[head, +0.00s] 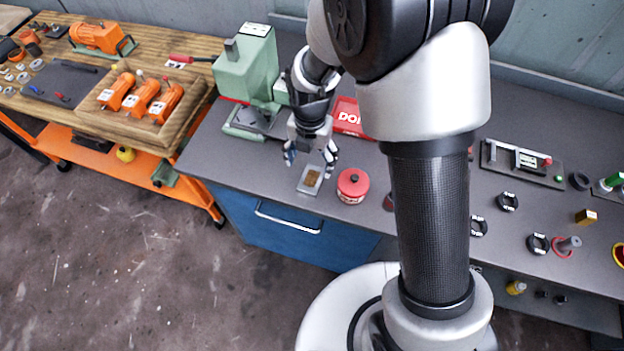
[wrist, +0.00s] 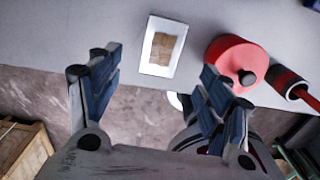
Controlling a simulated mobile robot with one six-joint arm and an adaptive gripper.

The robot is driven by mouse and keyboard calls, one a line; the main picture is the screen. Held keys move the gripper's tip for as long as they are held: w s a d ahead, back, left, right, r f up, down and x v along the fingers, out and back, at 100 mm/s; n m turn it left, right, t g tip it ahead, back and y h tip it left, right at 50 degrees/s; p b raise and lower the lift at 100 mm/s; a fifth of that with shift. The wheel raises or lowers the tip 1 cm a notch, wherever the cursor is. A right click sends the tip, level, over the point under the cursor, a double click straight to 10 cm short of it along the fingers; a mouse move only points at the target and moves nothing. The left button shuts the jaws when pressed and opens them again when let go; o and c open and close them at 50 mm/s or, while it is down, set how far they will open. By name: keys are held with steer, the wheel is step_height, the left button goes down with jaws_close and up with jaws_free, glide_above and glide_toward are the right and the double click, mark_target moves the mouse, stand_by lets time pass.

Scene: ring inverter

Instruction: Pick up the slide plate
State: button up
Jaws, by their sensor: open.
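The slide plate (head: 311,180) appears to be the small pale plate with a brown patch, lying flat near the front edge of the grey bench. It also shows in the wrist view (wrist: 162,46), beyond and between my fingertips. My gripper (head: 311,158) is above and just behind it in the head view, pointing down. In the wrist view its two blue-padded fingers (wrist: 160,82) are spread wide with nothing between them. The gripper looks apart from the plate; the exact height is hard to tell.
A red round tin (head: 352,186) stands just right of the plate. A green press (head: 246,70) stands behind left, and a red box (head: 349,118) behind. A wooden bench (head: 60,110) with orange parts is at left. The grey bench (head: 240,165) is bare left of the plate.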

mark_target(312, 178)
step_height(312, 178, down, 8)
steer(key=shift+w+d+f+b, duration=0.1)
steer(key=shift+d+f+b, duration=0.05)
steer(key=shift+b, duration=1.1)
steer(key=shift+c, duration=0.4)
steer(key=c, duration=1.5)
steer(key=shift+c, duration=0.2)
steer(key=shift+r, duration=0.2)
